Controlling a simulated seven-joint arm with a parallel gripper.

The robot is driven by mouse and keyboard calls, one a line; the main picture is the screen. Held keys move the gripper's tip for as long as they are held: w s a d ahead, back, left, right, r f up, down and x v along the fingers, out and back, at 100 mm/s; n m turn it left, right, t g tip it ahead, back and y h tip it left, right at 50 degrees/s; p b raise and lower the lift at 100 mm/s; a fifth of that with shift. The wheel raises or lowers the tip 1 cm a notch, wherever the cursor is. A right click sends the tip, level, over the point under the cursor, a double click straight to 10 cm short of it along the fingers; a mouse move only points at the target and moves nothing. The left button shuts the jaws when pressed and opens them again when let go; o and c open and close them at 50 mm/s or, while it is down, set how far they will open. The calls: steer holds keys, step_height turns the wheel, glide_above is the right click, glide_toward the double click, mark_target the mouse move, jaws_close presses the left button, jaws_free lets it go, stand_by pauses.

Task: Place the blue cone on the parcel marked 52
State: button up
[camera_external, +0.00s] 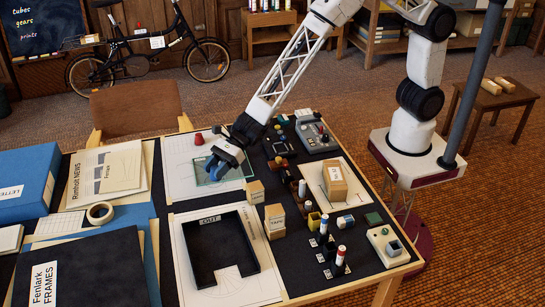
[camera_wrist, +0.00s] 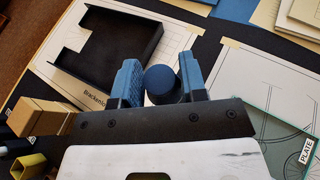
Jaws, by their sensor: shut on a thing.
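My gripper (camera_external: 220,165) is over the sheet with the clear green plate, near the middle of the table. In the wrist view, my gripper (camera_wrist: 161,83) has its blue finger pads on either side of a dark blue rounded thing, likely the blue cone (camera_wrist: 161,80). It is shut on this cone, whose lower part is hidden. In the external view I cannot tell the cone from the blue fingers. Cardboard parcels stand at the right: one on a white sheet (camera_external: 335,183), one near the black tray (camera_external: 275,221), and a smaller one (camera_external: 256,192). I cannot read 52 on any.
The black OUT tray (camera_external: 222,282) lies in front of the gripper. The green plate (camera_external: 237,176) lies below it. A small red thing (camera_external: 199,139) stands behind. Bottles, small blocks and devices crowd the right side. Folders and a tape roll (camera_external: 100,212) lie left.

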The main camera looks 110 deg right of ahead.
steer(key=s+d+r+n+g+y, duration=0.1)
steer(key=s+n+g+y, duration=0.4)
steer(key=s, duration=5)
steer(key=shift+d+n+g, duration=0.35)
steer(key=shift+n+g, duration=0.25)
steer(key=shift+n, duration=0.3)
steer(key=shift+w, duration=0.1)
glide_above(335, 173)
steer(key=shift+a+f, duration=0.15)
steer(key=shift+f, duration=0.55)
steer(key=shift+f, duration=1.75)
steer(key=shift+f, duration=0.15)
